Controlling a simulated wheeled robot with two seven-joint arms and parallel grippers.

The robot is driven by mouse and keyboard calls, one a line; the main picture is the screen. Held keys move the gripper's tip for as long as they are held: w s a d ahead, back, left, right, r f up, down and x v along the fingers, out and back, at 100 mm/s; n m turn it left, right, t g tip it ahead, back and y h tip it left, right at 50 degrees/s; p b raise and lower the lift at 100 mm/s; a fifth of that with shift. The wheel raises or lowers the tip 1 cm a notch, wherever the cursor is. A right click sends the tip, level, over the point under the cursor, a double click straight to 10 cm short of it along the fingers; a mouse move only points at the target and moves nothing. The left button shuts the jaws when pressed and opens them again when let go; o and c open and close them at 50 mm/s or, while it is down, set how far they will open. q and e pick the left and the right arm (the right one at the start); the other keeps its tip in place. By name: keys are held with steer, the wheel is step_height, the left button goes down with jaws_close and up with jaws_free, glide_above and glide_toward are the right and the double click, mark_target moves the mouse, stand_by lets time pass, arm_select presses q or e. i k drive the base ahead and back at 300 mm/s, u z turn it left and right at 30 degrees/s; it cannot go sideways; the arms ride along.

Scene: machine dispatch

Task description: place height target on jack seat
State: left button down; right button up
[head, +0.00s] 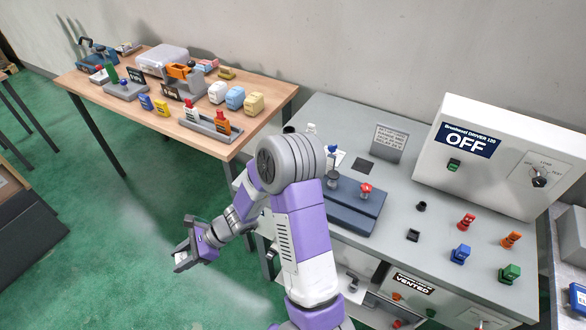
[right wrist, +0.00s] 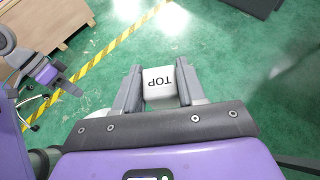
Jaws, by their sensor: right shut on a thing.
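My right gripper (head: 184,254) is out over the green floor, left of the grey bench. I cannot tell for sure which part is the jack seat. A dark blue base (head: 345,210) with a red knob (head: 365,190) stands on the bench, partly hidden by my arm. A purple gripper, apparently my left (right wrist: 62,84), shows in the right wrist view; its jaws are unclear.
The grey bench (head: 395,190) carries a white panel reading OFF (head: 500,155), a small sign (head: 389,142) and several coloured knobs. A wooden table (head: 125,108) with many small items stands at the back left. The floor around my right gripper is clear.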

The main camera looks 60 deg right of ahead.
mark_target(333, 174)
steer(key=i, duration=1.75)
steer(key=z, duration=2.6)
